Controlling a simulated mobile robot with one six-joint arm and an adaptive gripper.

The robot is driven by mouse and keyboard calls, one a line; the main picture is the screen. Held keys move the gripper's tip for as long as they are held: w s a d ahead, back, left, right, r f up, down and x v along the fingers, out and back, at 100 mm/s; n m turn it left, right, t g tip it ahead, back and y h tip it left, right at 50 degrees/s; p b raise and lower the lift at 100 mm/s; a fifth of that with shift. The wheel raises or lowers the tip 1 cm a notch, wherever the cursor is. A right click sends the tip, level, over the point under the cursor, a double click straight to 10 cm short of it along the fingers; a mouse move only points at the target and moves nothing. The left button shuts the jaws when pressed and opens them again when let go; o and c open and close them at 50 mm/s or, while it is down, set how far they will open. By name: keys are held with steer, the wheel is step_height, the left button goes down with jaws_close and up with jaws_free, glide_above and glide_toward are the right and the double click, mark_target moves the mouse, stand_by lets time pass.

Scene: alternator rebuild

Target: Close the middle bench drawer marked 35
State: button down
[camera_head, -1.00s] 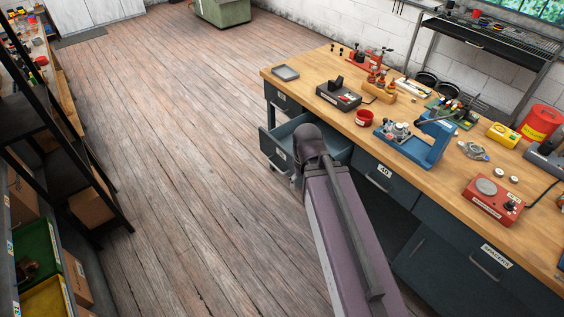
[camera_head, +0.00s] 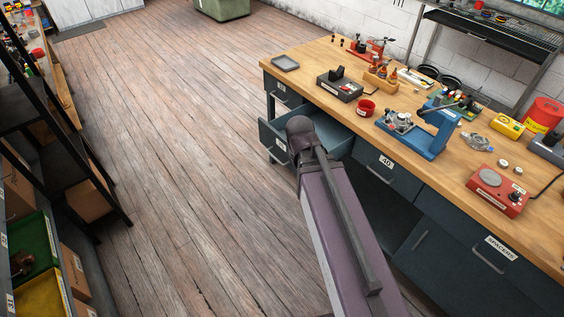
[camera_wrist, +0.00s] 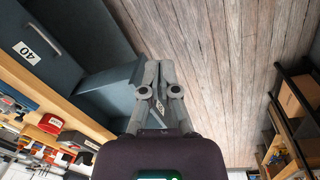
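The drawer marked 35 (camera_head: 272,140) is open and sticks out from the bench's left part, below a closed top drawer (camera_head: 283,90). Its inside (camera_head: 335,133) shows partly behind my arm. In the wrist view the blue-grey drawer (camera_wrist: 104,92) lies left of and behind my fingers. A white label (camera_wrist: 159,107) shows through the gap between them, its number unreadable. My gripper (camera_wrist: 159,64) looks shut and empty, its fingertips close together by the drawer front; I cannot tell whether they touch it. In the head view my arm hides the gripper.
The closed drawer marked 40 (camera_head: 386,172) is right of the open one. The wooden bench top (camera_head: 440,165) holds a red cup (camera_head: 366,107), a blue fixture (camera_head: 432,135) and other items. A dark shelf rack (camera_head: 60,150) stands at left. The plank floor (camera_head: 190,150) between is clear.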

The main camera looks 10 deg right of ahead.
steer(key=w+f+n+h+b, duration=0.4)
steer(key=w+f+n+b, duration=0.15)
steer(key=f+b, duration=0.45)
steer(key=n+t+h+b, duration=0.95)
steer(key=n+b, duration=0.75)
steer(key=b, duration=1.5)
glide_toward(286, 155)
steer(key=s+a+g+h, duration=0.1)
steer(key=s+a, duration=0.1)
steer(key=a, duration=0.4)
steer(key=shift+s+f+m, duration=0.15)
steer(key=shift+f+m, duration=0.1)
steer(key=shift+f, duration=0.1)
steer(key=x, duration=1.4)
steer(key=shift+s+d, duration=0.1)
